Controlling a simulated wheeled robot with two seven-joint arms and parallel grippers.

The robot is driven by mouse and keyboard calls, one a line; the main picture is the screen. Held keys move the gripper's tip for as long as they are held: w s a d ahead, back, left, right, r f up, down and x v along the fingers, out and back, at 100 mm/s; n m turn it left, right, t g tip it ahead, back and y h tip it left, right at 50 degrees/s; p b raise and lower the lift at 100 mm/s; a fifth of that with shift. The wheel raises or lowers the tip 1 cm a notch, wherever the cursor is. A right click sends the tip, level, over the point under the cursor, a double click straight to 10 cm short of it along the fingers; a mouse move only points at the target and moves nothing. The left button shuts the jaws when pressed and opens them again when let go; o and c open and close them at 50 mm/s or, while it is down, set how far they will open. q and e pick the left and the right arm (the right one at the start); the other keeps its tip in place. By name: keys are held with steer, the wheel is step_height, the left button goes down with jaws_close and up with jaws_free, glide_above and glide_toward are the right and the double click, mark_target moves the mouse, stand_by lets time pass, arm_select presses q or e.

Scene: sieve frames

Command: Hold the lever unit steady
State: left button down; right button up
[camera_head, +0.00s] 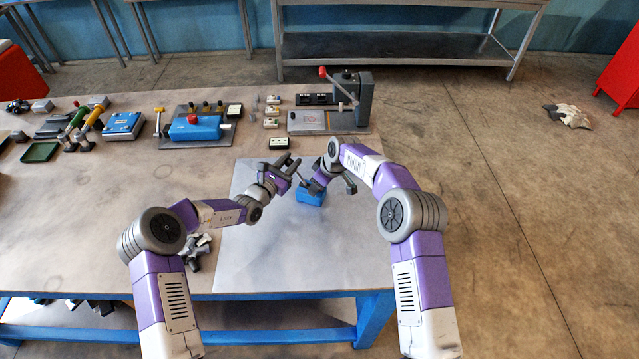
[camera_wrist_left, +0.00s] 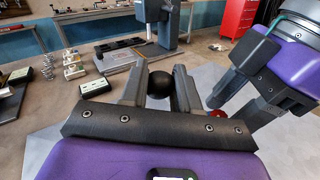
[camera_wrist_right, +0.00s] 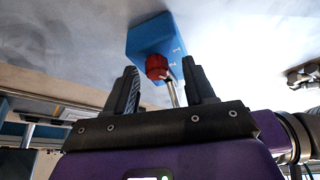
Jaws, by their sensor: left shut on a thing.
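The lever unit is a blue box (camera_head: 311,195) on the grey mat, and it also shows in the right wrist view (camera_wrist_right: 150,38). A red knob (camera_wrist_right: 157,66) and a thin metal rod (camera_wrist_right: 171,88) show at the box. My left gripper (camera_head: 291,165) is shut on a black ball (camera_wrist_left: 159,85), which sits between its fingers above and left of the box. How the ball joins the unit is hidden. My right gripper (camera_wrist_right: 160,82) is open, its fingers apart above the box, with the rod in view between them. In the head view my right arm partly covers the unit.
A grey stand with a red-knobbed handle (camera_head: 365,98) stands at the table's back right. A tray with a blue block (camera_head: 195,128) and small boxes lie along the back. Grey fittings (camera_head: 197,250) lie near my left arm. The mat (camera_head: 260,245) is clear in front.

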arm_select(q)
steer(key=shift+s+f, duration=0.1)
steer(key=shift+f, duration=0.3)
arm_select(e)
steer(key=shift+d+r, duration=0.15)
steer(key=shift+r, duration=0.1)
steer(key=v, duration=1.1)
steer(key=shift+s+r, duration=0.2)
arm_select(q)
steer(key=c, duration=1.2)
jaws_free()
steer(key=o, duration=0.4)
steer(key=shift+r, duration=0.1)
steer(key=shift+o, duration=0.2)
steer(key=shift+r, duration=0.1)
